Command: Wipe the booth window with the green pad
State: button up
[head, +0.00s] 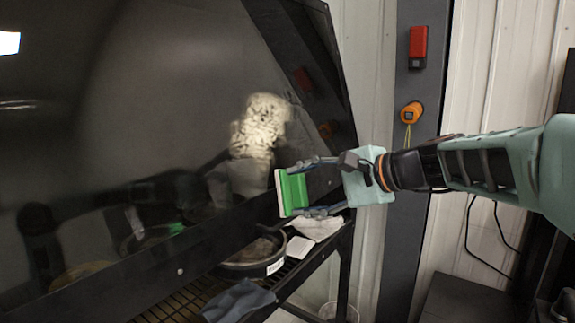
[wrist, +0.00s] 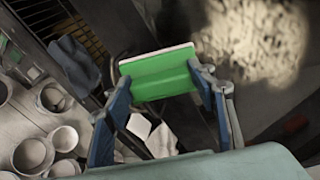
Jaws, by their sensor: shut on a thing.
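The green pad (head: 292,192) has a white face on its front edge, and my gripper (head: 312,188) is shut on it. In the wrist view the pad (wrist: 162,75) sits between my two fingers (wrist: 160,95). The booth window (head: 170,90) is a large dark, glossy, slanted pane left of the pad. A pale, speckled patch (head: 262,128) shows on the window, up and left of the pad; it also shows in the wrist view (wrist: 250,40). The pad's white face is turned toward the window. I cannot tell whether it touches the glass.
Below the window is a slatted shelf with a dark round pan (head: 252,262), a blue-grey cloth (head: 238,300) and a pale cloth (head: 316,226). A dark post (head: 402,200) carries a red box (head: 418,46) and an orange knob (head: 411,112). Several pale bowls (wrist: 34,154) show in the wrist view.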

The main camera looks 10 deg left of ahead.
jog(key=s+a+r+y, duration=0.2)
jog(key=s+a+r, duration=0.15)
jog(key=r, duration=0.55)
jog(key=shift+n, duration=0.3)
jog(key=shift+f+x, duration=0.15)
jog(key=shift+x, duration=1.25)
jog(key=shift+f+x, duration=0.15)
jog(key=shift+x, duration=1.25)
jog(key=shift+x, duration=0.85)
jog(key=shift+w+d, duration=0.1)
jog(key=shift+w, duration=0.1)
